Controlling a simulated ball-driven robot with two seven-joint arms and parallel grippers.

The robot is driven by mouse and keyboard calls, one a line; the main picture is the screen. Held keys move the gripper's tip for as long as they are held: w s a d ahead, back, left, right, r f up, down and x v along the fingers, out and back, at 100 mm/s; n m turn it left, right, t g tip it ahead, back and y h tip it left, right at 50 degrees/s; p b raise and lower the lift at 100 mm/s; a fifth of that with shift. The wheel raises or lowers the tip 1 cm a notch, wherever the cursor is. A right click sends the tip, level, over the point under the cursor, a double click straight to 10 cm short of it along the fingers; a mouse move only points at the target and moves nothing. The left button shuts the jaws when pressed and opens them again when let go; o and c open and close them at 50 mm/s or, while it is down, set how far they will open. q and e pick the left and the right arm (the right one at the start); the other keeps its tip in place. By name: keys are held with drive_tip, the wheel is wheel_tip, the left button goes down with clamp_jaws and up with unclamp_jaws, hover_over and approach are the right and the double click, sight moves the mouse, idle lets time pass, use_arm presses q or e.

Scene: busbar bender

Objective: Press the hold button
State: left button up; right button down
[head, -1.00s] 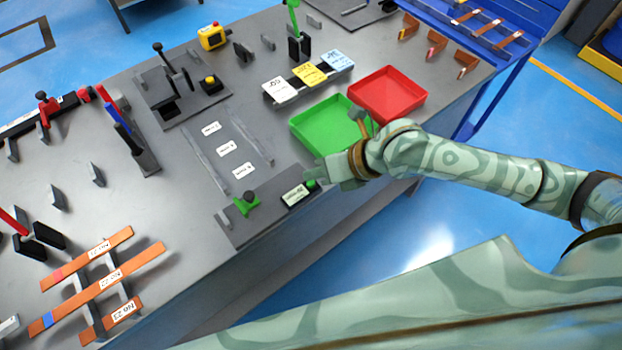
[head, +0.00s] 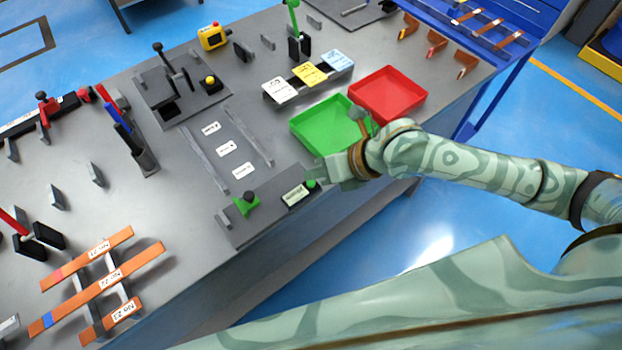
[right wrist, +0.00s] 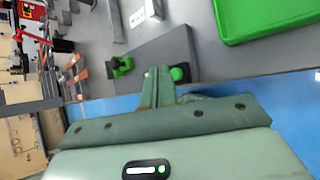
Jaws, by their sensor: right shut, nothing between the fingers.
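A small green button (head: 310,184) sits at the right end of a dark plate on the bench's front edge, beside a small lettered display (head: 295,194). I cannot read a label that names it the hold button. In the right wrist view the green button (right wrist: 178,73) shows on a black base. My right gripper (head: 318,172) is shut and empty, with its tips right by the button. In the right wrist view its fingers (right wrist: 157,76) lie just left of the button; I cannot tell whether they touch it. My left gripper is not in view.
A green fixture (head: 247,203) stands on the same plate. A green tray (head: 300,142) and a red tray (head: 414,106) lie behind my right forearm. A black box with a yellow button (head: 209,82) stands farther back. Copper bars (head: 130,286) rest on supports at front left.

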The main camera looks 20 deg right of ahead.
drive_tip(key=shift+f, duration=0.4)
drive_tip(key=shift+f+b, duration=0.45)
drive_tip(key=shift+f, duration=0.05)
idle(0.7)
drive_tip(key=shift+r, duration=0.15)
drive_tip(key=shift+r+p, duration=0.8)
drive_tip(key=shift+p, duration=0.1)
wheel_tip(320, 180, up, 5)
drive_tip(key=p, duration=0.4)
